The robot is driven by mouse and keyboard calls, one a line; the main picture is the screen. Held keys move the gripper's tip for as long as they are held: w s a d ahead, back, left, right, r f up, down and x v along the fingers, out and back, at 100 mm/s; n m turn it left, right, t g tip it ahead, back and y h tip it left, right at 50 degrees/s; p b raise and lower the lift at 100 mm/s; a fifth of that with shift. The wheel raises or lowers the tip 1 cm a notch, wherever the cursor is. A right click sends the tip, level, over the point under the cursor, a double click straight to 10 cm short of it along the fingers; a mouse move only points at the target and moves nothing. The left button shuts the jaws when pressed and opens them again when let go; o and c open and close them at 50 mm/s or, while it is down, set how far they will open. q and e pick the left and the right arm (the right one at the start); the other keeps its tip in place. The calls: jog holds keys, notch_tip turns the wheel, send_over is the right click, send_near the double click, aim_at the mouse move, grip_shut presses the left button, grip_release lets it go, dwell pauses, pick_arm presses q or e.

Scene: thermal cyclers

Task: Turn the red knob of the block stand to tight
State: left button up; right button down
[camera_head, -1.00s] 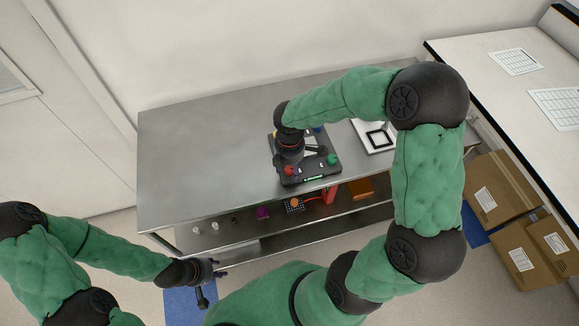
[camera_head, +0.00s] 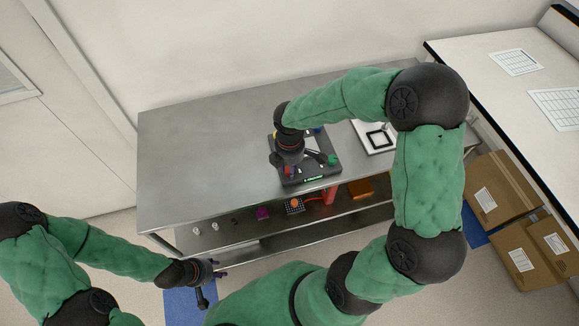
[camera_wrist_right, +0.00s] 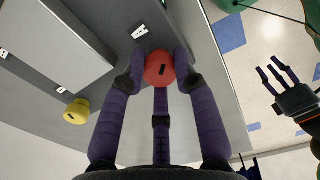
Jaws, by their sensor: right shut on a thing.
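The block stand (camera_head: 312,176) is a dark base on the metal table, mostly covered by my right arm in the head view. Its red knob (camera_wrist_right: 159,64) shows a short, slightly tilted black mark on top in the right wrist view. My right gripper (camera_wrist_right: 159,76) has its purple fingers around the red knob and is shut on it. In the head view the right gripper (camera_head: 290,166) is over the stand's front left part. A small white label (camera_wrist_right: 139,31) lies beside the knob; its print is too small to read. My left gripper (camera_head: 207,275) is empty, fingers spread, off the table's front.
A yellow knob (camera_wrist_right: 76,112) and a green knob (camera_head: 332,159) stand on the same base. A white tray with a black square frame (camera_head: 380,138) is to the right. The table's left half (camera_head: 200,150) is clear. Small items sit on the lower shelf.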

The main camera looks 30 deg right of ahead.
jog(key=m, duration=0.4)
jog(key=shift+m, duration=0.3)
jog(key=m+b, duration=0.1)
jog(key=m, duration=0.3)
jog(key=shift+m, duration=0.3)
jog(key=m+b, duration=0.1)
jog(key=m, duration=0.4)
jog(key=m+b, duration=0.1)
jog(key=m, duration=0.3)
jog(key=shift+m, duration=0.5)
jog(key=c, duration=0.9)
grip_release()
jog(key=shift+c, duration=0.2)
jog(key=shift+r, duration=0.1)
